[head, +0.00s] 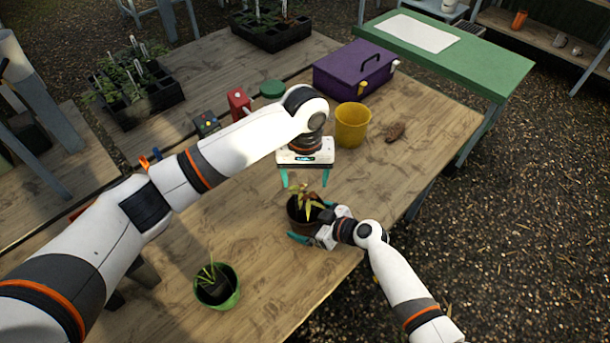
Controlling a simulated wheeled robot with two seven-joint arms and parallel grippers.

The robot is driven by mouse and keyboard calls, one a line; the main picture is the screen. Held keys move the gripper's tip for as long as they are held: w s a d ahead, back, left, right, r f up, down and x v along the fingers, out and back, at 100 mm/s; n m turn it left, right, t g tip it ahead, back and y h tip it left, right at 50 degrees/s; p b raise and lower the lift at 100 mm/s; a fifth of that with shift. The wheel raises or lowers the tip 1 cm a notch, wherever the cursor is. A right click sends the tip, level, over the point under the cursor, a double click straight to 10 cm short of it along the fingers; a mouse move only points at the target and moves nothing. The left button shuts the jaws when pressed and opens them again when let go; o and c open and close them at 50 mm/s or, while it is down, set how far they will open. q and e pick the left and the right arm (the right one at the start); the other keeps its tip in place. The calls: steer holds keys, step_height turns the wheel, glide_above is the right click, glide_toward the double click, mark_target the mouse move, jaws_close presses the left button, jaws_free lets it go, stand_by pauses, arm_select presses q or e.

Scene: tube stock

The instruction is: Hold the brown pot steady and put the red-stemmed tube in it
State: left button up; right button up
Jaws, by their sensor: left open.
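The brown pot (295,213) stands upright near the table's front right edge. A plant (302,196) with yellow-green leaves and some reddish parts stands in it. It may be the red-stemmed tube, but its stem and any tube body are too small or hidden to tell. My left gripper (304,184) points down just above the plant, its teal fingers apart and empty. My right gripper (310,221) reaches in low from the right, with its teal fingers on either side of the brown pot. I cannot tell whether both fingers touch its wall.
A green pot (232,296) with a dark tube and a green plant stands at the front left. A yellow pot (352,124), a purple toolbox (354,70) and a brown object (395,132) lie behind. Black trays (150,104) of seedlings stand at the back left. The table's middle front is clear.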

steer(key=shift+s, duration=0.1)
steer(key=v, duration=1.2)
steer(key=shift+f, duration=0.1)
stand_by(0.3)
